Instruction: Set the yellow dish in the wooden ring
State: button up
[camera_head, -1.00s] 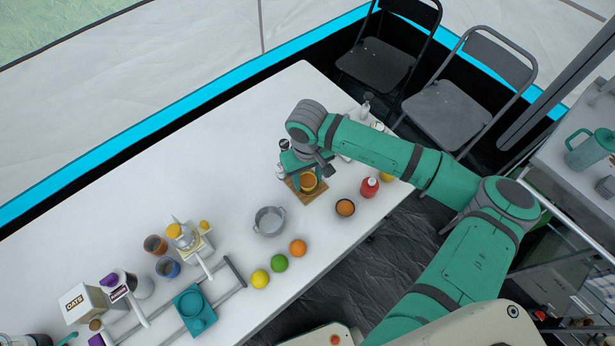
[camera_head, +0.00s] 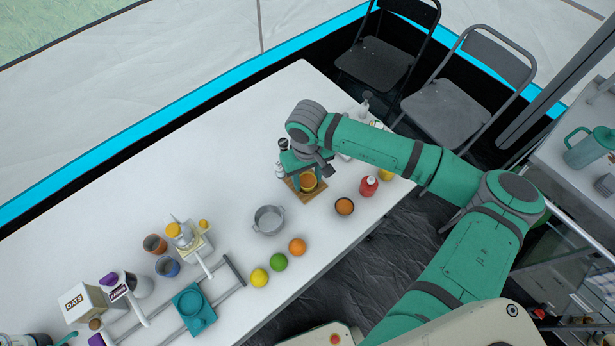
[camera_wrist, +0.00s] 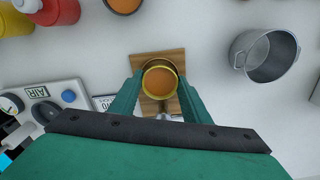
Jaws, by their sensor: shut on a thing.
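The yellow dish (camera_head: 308,182) is a small round cup with an orange-brown inside. It is between the fingers of my gripper (camera_head: 305,177), which is shut on it. In the wrist view the dish (camera_wrist: 160,81) sits between the two green fingertips (camera_wrist: 158,84), over a wooden board (camera_wrist: 146,60). The board also shows under the gripper in the head view (camera_head: 312,194). Part of a ring shows just below the dish in the wrist view, mostly hidden by the dish. I cannot tell whether the dish touches it.
A grey metal pot (camera_head: 268,220) stands left of the board. A small orange-filled bowl (camera_head: 344,206) and a red bottle (camera_head: 369,186) stand to its right. A device with a gauge (camera_wrist: 40,112) is close to the gripper.

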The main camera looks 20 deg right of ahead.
aim_at(308, 180)
jog(key=shift+r, duration=0.85)
dwell(3.1)
jog(key=shift+f, duration=0.8)
dwell(0.4)
jog(key=o, duration=0.5)
jog(key=shift+o, duration=0.2)
notch_tip(308, 180, up, 11)
dwell(1.1)
dwell(0.5)
